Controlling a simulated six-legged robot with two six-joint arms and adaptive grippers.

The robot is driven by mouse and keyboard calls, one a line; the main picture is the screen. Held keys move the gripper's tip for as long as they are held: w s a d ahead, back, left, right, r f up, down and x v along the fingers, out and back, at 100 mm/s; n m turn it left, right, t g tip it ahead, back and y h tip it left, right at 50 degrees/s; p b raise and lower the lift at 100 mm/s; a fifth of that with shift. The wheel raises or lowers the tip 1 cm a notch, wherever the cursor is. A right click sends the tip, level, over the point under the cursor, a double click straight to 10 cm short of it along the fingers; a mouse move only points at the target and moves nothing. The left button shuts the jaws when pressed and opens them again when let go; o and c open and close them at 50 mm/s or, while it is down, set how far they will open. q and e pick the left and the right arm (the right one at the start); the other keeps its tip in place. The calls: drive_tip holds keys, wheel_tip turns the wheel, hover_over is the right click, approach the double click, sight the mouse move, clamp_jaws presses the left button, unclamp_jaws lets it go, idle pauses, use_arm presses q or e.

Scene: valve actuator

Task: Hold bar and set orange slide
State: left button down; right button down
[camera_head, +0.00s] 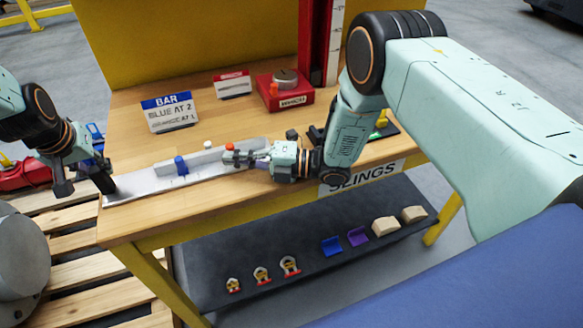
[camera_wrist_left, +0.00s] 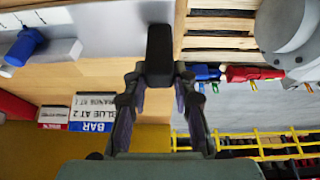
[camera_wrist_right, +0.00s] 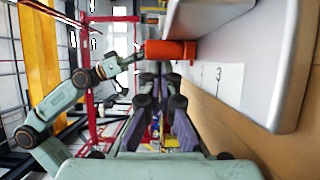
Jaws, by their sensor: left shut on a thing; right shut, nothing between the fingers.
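The long silver bar (camera_head: 140,186) lies on the wooden bench. My left gripper (camera_head: 84,183) is shut on the black left end of the bar (camera_wrist_left: 160,55). The blue slide (camera_head: 181,165) sits on the bar; it also shows in the left wrist view (camera_wrist_left: 25,46). The orange slide (camera_head: 229,147) is further right on the bar. My right gripper (camera_head: 240,157) is shut and empty beside it. In the right wrist view the orange slide's knob (camera_wrist_right: 170,50) is just past the fingertips; I cannot tell whether they touch. Scale digits show beside it.
A sign (camera_head: 170,112) reading BAR, BLUE AT 2 stands behind the bar; its lower line is partly unreadable. A red block with a weight (camera_head: 284,90) and a red post (camera_head: 316,45) stand at the back. A shelf (camera_head: 300,278) below holds slings and shackles.

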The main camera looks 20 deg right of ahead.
drive_tip(key=shift+s+a, duration=1)
drive_tip(key=shift+s+d, duration=0.2)
drive_tip(key=shift+s, duration=0.1)
drive_tip(key=v, duration=1.9)
drive_tip(key=shift+s, duration=0.2)
drive_tip(key=shift+d, duration=0.1)
use_arm(q)
drive_tip(key=c, duration=1)
unclamp_jaws()
drive_tip(key=shift+r, duration=0.15)
